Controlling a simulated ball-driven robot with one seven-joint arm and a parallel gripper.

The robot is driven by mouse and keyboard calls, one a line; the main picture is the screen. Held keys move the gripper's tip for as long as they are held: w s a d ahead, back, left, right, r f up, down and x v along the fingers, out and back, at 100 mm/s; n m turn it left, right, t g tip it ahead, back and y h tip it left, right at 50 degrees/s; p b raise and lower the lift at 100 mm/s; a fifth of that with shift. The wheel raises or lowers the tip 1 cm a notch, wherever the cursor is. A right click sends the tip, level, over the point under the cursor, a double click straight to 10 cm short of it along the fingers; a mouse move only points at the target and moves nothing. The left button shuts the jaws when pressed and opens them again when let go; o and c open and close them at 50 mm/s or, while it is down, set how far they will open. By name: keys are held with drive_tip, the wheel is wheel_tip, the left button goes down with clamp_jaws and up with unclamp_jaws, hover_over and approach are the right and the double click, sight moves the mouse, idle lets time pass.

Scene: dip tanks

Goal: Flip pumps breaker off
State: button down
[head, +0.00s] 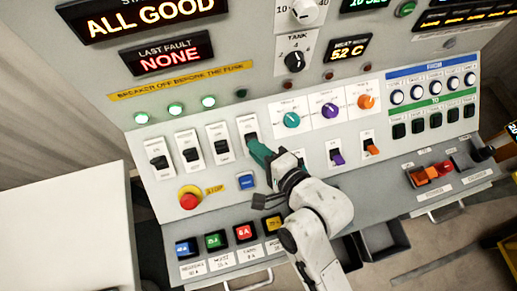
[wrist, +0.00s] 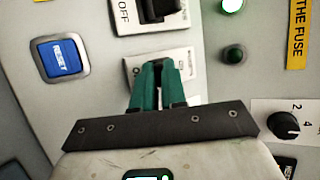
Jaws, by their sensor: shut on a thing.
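A row of black breaker switches on white plates runs across the console in the head view. The fourth breaker (head: 249,124), at the right end of the row, is partly covered by my gripper (head: 252,141). In the wrist view the teal fingers of my gripper (wrist: 157,68) are shut on this breaker's toggle, which they hide. Its white plate (wrist: 183,67) shows around them, with lettering too small to read surely. The indicator lamp (head: 241,93) above this breaker is dark. The lamps over the other three breakers, such as the third breaker (head: 218,144), glow green.
A blue reset button (head: 246,182) and a red stop button (head: 189,198) sit just below the breakers. Coloured fuse blocks (head: 244,232) line the lower ledge. Knobs such as the teal knob (head: 291,120) stand to the right.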

drive_tip(key=c, duration=1.2)
unclamp_jaws()
drive_tip(key=b+v, duration=0.1)
drive_tip(key=v, duration=0.9)
drive_tip(key=shift+s+d+r, duration=0.1)
drive_tip(key=shift+s+d, duration=0.15)
